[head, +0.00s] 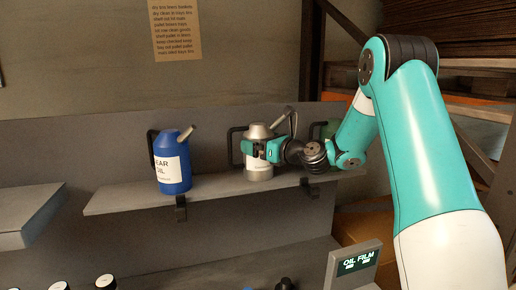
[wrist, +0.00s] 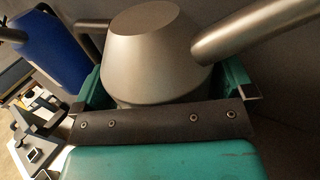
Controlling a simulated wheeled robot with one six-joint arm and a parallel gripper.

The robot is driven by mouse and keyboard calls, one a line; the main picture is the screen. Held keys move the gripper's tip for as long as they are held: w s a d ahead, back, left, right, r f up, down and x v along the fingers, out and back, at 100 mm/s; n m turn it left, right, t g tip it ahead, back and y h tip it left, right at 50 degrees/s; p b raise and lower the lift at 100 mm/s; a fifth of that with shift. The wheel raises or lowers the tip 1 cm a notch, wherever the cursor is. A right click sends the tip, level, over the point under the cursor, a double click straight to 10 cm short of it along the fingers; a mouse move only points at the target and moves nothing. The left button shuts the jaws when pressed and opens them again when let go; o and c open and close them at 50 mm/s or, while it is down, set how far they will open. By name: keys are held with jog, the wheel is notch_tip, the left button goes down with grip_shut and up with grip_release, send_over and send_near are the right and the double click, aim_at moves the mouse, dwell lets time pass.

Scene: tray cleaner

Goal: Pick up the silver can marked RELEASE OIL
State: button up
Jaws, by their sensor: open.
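The silver can (head: 259,174) stands upright on the grey shelf, with a conical top, a dark handle on its left and a spout angled up to the right. Its pale label is mostly covered by my gripper, so I cannot read it. My gripper (head: 259,151) is at the can's upper body, coming from the right. In the wrist view the can's cone (wrist: 150,45) sits between the two teal fingers of my gripper (wrist: 165,88), one on each side. The jaws are open around the can; I cannot tell whether either finger touches it.
A blue can (head: 173,168) with a label ending in "EAR OIL" stands left on the same shelf (head: 115,200). A green can (head: 327,130) stands at the right, partly behind my arm. An "OIL FILM" display (head: 355,262) is below. The shelf is bare between the blue and silver cans.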

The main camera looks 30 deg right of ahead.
jog(key=shift+c, duration=0.5)
jog(key=c, duration=1.1)
jog(key=shift+r, duration=0.1)
jog(key=shift+r, duration=0.1)
